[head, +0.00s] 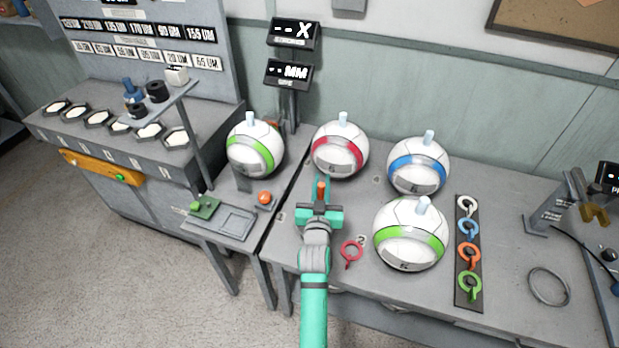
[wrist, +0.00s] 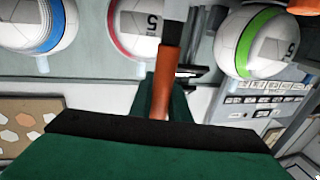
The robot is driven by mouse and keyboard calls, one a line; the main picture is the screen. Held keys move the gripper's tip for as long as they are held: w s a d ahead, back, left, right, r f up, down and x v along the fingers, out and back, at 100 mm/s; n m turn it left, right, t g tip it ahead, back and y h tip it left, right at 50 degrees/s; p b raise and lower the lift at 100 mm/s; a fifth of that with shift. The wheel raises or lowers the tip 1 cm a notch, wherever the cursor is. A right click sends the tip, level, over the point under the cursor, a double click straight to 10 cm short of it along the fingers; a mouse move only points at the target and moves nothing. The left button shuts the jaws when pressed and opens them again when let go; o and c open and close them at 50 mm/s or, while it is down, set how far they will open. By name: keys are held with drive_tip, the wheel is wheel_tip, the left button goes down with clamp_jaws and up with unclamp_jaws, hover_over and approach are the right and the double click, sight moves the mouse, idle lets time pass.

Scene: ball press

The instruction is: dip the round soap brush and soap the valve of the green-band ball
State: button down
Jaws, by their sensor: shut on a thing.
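My gripper (head: 320,208) is shut on an orange-brown handle (head: 321,188), which also shows in the wrist view (wrist: 166,75) with a grey shaft beyond it. I cannot make out a round brush head. No soap container is clearly recognisable.
A red-band ball (head: 341,149) stands just behind my gripper and a blue-band ball (head: 418,167) to the right. A red ring tag (head: 351,252) lies close by. A strip of coloured ring tags (head: 468,300) lies right of the balls. A display post (head: 290,105) stands behind.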

drive_tip(key=shift+a+f, duration=0.15)
drive_tip(key=shift+f, duration=0.2)
wheel_tip(320, 180, down, 6)
drive_tip(key=a, duration=0.1)
drive_tip(key=shift+w+a+y, duration=0.15)
drive_tip(key=shift+w+y, duration=0.05)
drive_tip(key=shift+y, duration=0.1)
drive_tip(key=shift+f, duration=0.15)
idle(0.4)
wheel_tip(320, 180, up, 9)
idle(1.7)
drive_tip(key=shift+a, duration=0.1)
